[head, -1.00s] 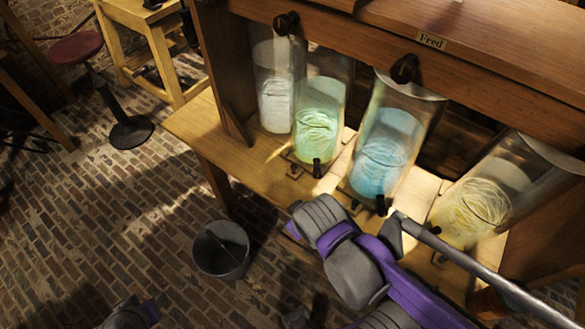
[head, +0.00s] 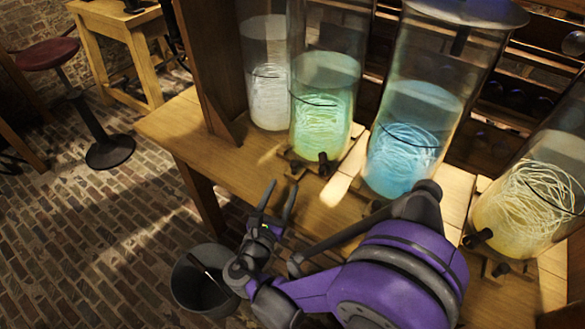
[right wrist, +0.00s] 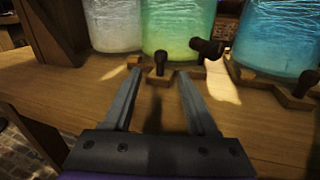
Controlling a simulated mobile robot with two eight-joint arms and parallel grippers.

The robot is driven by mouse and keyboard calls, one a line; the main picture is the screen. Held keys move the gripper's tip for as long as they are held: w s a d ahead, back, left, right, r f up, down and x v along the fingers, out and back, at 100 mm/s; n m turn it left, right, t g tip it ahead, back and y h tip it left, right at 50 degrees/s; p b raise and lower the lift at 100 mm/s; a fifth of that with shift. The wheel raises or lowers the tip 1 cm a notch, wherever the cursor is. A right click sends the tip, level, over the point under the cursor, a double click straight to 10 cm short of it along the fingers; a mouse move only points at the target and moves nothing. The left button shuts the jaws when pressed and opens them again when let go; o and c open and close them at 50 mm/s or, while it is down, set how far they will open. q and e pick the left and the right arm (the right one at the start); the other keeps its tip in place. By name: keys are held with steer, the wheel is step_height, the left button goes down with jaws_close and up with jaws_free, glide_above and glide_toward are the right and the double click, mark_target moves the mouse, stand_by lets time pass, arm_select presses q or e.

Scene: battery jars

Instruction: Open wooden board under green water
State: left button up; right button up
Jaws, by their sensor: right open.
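The green water jar (head: 325,105) stands on the bench between the white and blue jars. It also shows in the right wrist view (right wrist: 176,28). A small wooden board (right wrist: 182,76) lies under its front edge, with a dark knob (right wrist: 160,62) on it; a black tap (right wrist: 207,47) sticks out just above to the right. My right gripper (head: 283,186) is open and empty, just in front of the board. In the right wrist view its fingertips (right wrist: 159,74) point at the board, with the knob between and slightly beyond them. My left gripper is not in view.
The blue jar (head: 402,140), white jar (head: 267,95) and yellow jar (head: 530,200) stand on the same wooden bench (head: 190,130). A dark bucket (head: 195,290) stands on the brick floor below the bench. A stool (head: 110,150) is at the far left.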

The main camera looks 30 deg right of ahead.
mark_target(293, 168)
steer(key=b+x, duration=0.1)
steer(key=x, duration=0.8)
steer(key=shift+w+d, duration=0.1)
steer(key=shift+d, duration=0.1)
jaws_close()
stand_by(1.1)
